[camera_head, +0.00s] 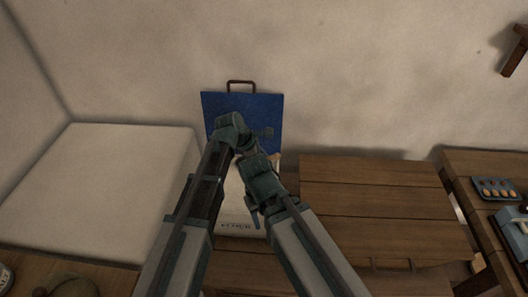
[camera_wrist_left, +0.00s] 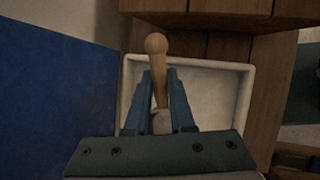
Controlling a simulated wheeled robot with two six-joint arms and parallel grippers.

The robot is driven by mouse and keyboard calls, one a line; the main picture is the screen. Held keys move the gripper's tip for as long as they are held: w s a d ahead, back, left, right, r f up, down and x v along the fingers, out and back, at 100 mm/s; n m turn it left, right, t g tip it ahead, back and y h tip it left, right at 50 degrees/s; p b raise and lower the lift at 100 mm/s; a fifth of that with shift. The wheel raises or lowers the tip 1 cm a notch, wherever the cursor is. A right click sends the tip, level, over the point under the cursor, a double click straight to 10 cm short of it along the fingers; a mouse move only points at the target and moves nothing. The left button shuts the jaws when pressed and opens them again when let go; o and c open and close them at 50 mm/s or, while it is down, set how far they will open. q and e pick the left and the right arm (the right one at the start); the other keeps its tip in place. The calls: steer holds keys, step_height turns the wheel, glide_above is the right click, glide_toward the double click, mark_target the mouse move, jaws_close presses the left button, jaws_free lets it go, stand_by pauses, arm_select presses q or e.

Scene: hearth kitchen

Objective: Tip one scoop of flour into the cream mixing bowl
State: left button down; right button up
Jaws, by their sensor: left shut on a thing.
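The flour bin (camera_head: 235,228), a pale box with a FLOUR label, stands mostly hidden behind my arms. Its blue lid (camera_head: 215,103) stands open at the back and shows at the left of the wrist view (camera_wrist_left: 45,95). In the wrist view my left gripper (camera_wrist_left: 161,76) is shut on the scoop's wooden handle (camera_wrist_left: 155,44), over the open bin (camera_wrist_left: 247,92). The scoop's pale part is mostly hidden by the gripper, so I cannot tell whether it holds flour. I do not see the cream mixing bowl.
A bare plank table top (camera_head: 375,210) lies right of the bin. A large pale block (camera_head: 100,185) is on the left. At the far right a table carries a tray of eggs (camera_head: 495,189) and a blue-grey object (camera_head: 515,228). A jar (camera_head: 5,277) is at bottom left.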

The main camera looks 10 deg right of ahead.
steer(key=shift+f, duration=0.1)
